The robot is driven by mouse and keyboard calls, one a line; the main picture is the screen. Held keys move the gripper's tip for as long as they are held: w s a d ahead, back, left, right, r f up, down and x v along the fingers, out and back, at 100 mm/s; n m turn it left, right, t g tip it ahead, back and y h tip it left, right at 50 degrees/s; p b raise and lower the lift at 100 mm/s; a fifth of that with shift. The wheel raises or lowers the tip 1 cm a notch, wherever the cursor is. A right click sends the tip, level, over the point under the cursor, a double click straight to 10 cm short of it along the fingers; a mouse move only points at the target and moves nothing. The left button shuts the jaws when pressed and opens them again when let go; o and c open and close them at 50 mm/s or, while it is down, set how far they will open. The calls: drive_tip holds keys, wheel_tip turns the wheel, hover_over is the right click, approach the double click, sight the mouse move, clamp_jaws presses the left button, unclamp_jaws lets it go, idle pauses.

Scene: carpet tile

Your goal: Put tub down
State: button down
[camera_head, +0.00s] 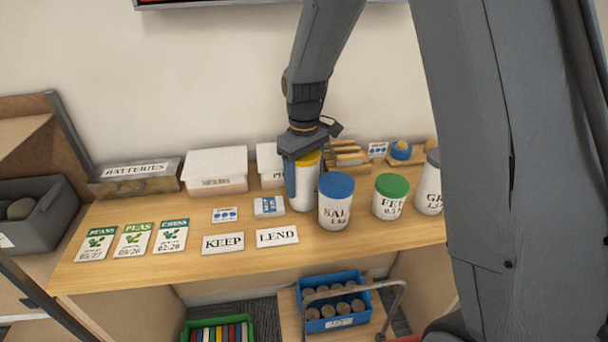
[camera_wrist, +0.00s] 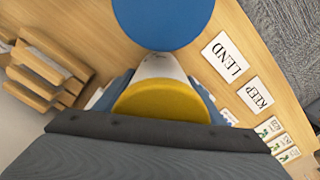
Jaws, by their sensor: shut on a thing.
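A white tub with a yellow lid (camera_head: 305,188) is between the fingers of my gripper (camera_head: 299,178), which is shut on it from above. The tub is upright, at the shelf surface behind the blue-lidded tub; I cannot tell whether its base touches the wood. Its yellow lid (camera_wrist: 162,102) fills the middle of the wrist view, between the fingers. A white tub with a blue lid (camera_head: 336,202) stands just in front and to the right; its lid (camera_wrist: 163,20) is at the top of the wrist view. A white tub with a green lid (camera_head: 390,197) stands further right.
The wooden shelf (camera_head: 150,262) carries LEND (camera_head: 277,237) and KEEP (camera_head: 223,243) cards, several seed packets (camera_head: 133,240), a white lidded box (camera_head: 215,170) and a wooden rack (camera_head: 347,156). A grey-lidded tub (camera_head: 430,190) stands at right, partly behind my arm. Crates sit below.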

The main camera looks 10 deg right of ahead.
drive_tip(key=shift+w, duration=0.1)
drive_tip(key=c, duration=0.9)
unclamp_jaws()
drive_tip(key=shift+f, duration=0.15)
drive_tip(key=o, duration=0.4)
